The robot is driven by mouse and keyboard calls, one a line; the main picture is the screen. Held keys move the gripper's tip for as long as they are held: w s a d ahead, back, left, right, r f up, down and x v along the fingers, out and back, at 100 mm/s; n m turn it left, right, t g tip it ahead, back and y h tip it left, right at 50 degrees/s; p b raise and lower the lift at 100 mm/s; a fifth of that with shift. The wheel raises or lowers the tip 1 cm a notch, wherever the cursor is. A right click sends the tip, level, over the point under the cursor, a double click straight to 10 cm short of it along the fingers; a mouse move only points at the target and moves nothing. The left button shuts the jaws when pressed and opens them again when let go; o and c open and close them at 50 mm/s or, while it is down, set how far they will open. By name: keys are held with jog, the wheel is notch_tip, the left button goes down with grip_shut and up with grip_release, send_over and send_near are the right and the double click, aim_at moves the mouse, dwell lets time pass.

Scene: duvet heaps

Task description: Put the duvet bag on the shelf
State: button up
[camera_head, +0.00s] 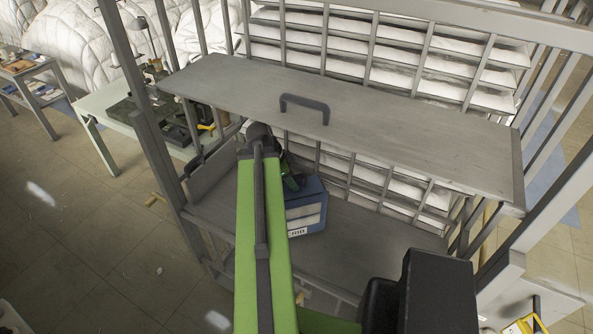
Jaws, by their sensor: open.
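A blue bag with a pale front panel and a small lettered label, which looks like the duvet bag (307,208), rests on the lower grey shelf board (350,243). My green arm hides its left side. My gripper (293,182) shows only partly, dark and green, just past the arm's far end and at the bag's top left. It is open; its fingertips are mostly hidden, and I cannot tell whether they touch the bag. The upper shelf board (400,135) is wide and grey, with a dark handle (305,105) standing on it.
Grey upright posts (150,110) and slatted rails frame the shelf. White folded bedding (400,60) lies behind the slats. A pale green table (110,115) with dark tools stands at the left. A yellow item (525,328) is at the bottom right. The tiled floor at left is mostly clear.

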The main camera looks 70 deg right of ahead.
jog(key=w+a, duration=0.2)
jog(key=w, duration=0.1)
jog(key=w+a, duration=0.5)
jog(key=w, duration=0.1)
jog(key=shift+w+a+r, duration=0.25)
jog(key=shift+a+r, duration=0.1)
jog(key=shift+r, duration=0.05)
